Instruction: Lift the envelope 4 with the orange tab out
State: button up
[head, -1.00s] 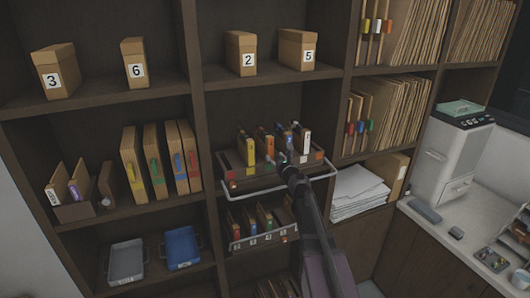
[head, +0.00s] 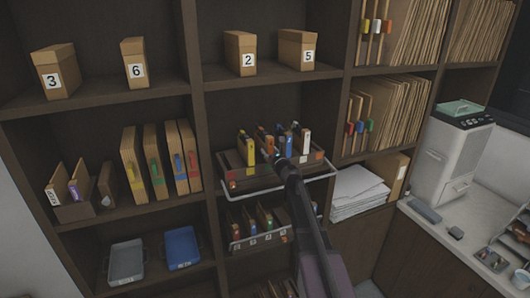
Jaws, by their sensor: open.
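The pull-out tray (head: 262,188) in the middle bay holds several upright envelopes with coloured tabs. The envelope with the orange tab (head: 268,147) stands between the yellow-tabbed envelope (head: 250,151) and the blue-tabbed one (head: 291,142). Its number is too small to read. My gripper (head: 277,151) is open and comes in from the lower right, over the tray at the orange tab. It partly hides the envelope there. I cannot tell whether the fingers touch it or stand around it.
A lower rack (head: 262,240) holds more tabbed envelopes. The tray's wire handle (head: 285,200) juts out in front. Shelf uprights stand close on both sides. Numbered boxes (head: 240,55) stand on the shelf above. A paper stack (head: 358,190) lies to the right.

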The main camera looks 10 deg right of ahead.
jog(key=shift+w+a, duration=0.15)
jog(key=shift+w, duration=0.65)
jog(key=shift+w+a, duration=0.1)
jog(key=shift+w, duration=0.65)
grip_shut()
